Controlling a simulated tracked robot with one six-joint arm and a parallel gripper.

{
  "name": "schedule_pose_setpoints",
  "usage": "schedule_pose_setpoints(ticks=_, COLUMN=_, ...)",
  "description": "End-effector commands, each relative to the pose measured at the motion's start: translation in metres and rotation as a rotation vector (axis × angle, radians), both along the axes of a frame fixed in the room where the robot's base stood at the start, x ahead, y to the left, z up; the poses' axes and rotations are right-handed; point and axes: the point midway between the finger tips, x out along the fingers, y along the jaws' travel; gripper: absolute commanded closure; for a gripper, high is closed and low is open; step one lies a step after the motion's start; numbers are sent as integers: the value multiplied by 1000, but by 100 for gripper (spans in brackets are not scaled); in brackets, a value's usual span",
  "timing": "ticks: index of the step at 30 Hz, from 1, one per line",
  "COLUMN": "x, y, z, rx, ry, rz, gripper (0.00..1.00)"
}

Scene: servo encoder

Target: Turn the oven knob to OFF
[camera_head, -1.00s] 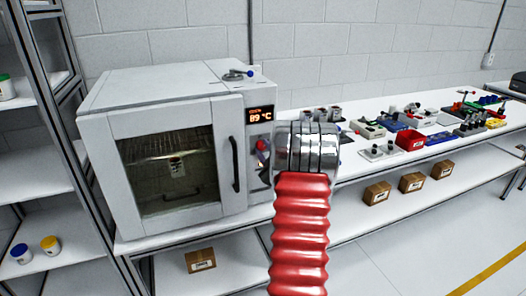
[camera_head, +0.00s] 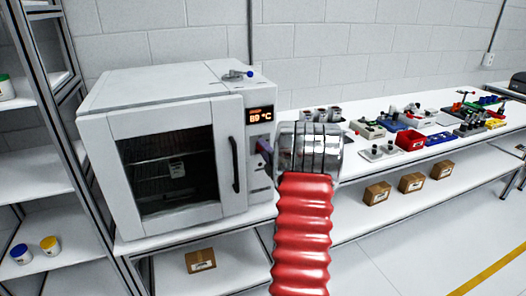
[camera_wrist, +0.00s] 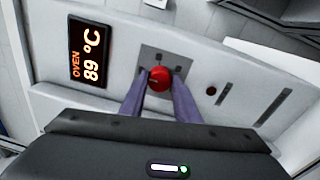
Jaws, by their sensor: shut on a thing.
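The white oven (camera_head: 160,160) stands on the bench at left in the head view, its door closed. Its panel display (camera_head: 260,114) reads 89 °C; the wrist view also shows the display (camera_wrist: 88,55). The red oven knob (camera_wrist: 159,78) sits on a grey plate in the wrist view. My gripper (camera_wrist: 158,84) is shut on the knob, with one purple finger on each side. In the head view my gripper (camera_head: 264,150) is at the oven's panel, and my arm hides the knob. The oven window is dark inside.
A small dark red dot (camera_wrist: 211,91) and slots are on the panel beside the knob. Trays and parts (camera_head: 411,139) fill the bench to the right. A shelf rack (camera_head: 50,150) stands at left.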

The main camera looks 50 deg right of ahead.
Motion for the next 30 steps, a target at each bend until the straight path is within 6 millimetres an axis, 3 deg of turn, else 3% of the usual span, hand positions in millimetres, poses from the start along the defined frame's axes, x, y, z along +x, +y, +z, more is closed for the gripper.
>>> schedule_pose_setpoints(ticks=19, x=4, y=5, z=-2, rx=-66, ry=42, rz=12, gripper=94)
schedule_pose_setpoints(ticks=20, x=4, y=5, z=-2, rx=-66, ry=42, rz=12, gripper=70)
schedule_pose_setpoints(ticks=27, x=2, y=2, z=-1, rx=-64, ry=41, rz=6, gripper=53)
schedule_pose_setpoints(ticks=30, x=1, y=2, z=-1, rx=-64, ry=41, rz=5, gripper=53)
